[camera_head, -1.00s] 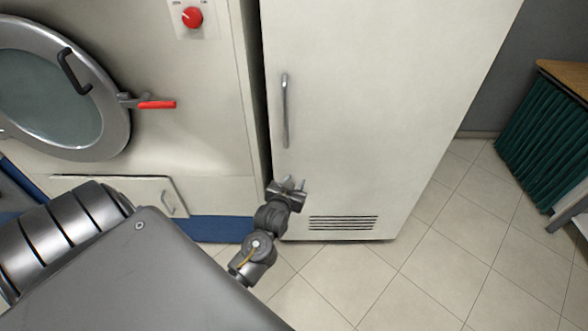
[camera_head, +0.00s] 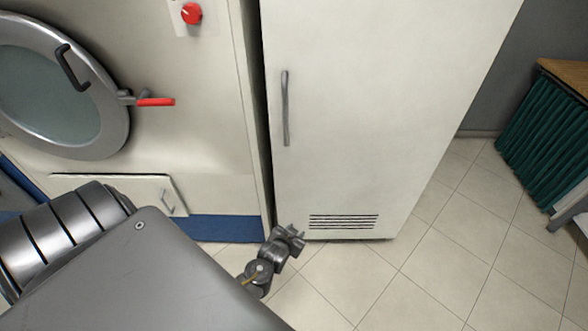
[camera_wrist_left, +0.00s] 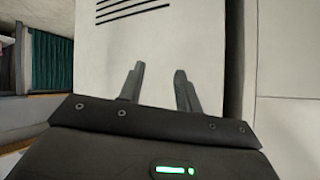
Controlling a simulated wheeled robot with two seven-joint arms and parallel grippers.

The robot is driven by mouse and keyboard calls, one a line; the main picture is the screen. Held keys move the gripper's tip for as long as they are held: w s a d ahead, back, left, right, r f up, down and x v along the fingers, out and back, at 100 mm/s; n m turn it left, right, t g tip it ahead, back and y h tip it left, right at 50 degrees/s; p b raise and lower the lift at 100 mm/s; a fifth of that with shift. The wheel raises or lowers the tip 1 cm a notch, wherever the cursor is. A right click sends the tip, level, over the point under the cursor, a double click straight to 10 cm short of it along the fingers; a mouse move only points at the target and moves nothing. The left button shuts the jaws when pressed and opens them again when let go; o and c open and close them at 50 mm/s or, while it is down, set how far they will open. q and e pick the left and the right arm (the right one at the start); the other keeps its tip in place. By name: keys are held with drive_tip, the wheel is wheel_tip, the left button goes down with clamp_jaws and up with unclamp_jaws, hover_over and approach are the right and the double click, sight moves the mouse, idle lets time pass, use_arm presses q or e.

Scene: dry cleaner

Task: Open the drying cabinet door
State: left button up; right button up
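The drying cabinet is the tall white unit, and its door (camera_head: 350,120) looks shut. A vertical grey bar handle (camera_head: 285,108) is near the door's left edge. My left gripper (camera_head: 294,232) is below the handle and clear of it, in front of the cabinet's lower left corner beside the vent slots. In the left wrist view its two fingers (camera_wrist_left: 160,82) stand apart with nothing between them, and the white cabinet front (camera_wrist_left: 155,50) is beyond them. The handle is outside that view. My right gripper is not in view.
Vent slots (camera_head: 343,221) mark the cabinet's bottom. To the left is a large machine with a round glass door (camera_head: 50,95), a red lever (camera_head: 156,102) and a red knob (camera_head: 191,13). A table with a green curtain (camera_head: 545,130) stands right. Tiled floor (camera_head: 440,265) is free in front.

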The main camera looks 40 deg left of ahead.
use_arm(q)
drive_tip(key=shift+s+d+f, duration=0.15)
drive_tip(key=shift+s+f, duration=0.15)
drive_tip(key=shift+f, duration=0.25)
drive_tip(key=shift+s+d+f, duration=0.15)
drive_tip(key=shift+s+f, duration=0.15)
drive_tip(key=shift+f, duration=0.25)
drive_tip(key=s+d+f+m+g+h, duration=0.1)
drive_tip(key=s+d+f+g, duration=0.1)
drive_tip(key=s+f, duration=0.9)
drive_tip(key=s+d+f+m+g+h, duration=0.1)
drive_tip(key=s+f+g, duration=0.4)
drive_tip(key=s+f, duration=0.6)
drive_tip(key=s+d, duration=0.1)
drive_tip(key=s, duration=0.5)
drive_tip(key=shift+d+f, duration=0.3)
drive_tip(key=shift+d, duration=0.05)
drive_tip(key=s+g, duration=0.1)
drive_tip(key=s, duration=0.2)
drive_tip(key=s+f, duration=0.1)
drive_tip(key=s, duration=0.3)
drive_tip(key=s+f+g, duration=0.1)
drive_tip(key=s, duration=0.3)
drive_tip(key=shift+a+f+m+g, duration=0.1)
drive_tip(key=shift+a+m+g, duration=0.2)
drive_tip(key=shift+m, duration=0.1)
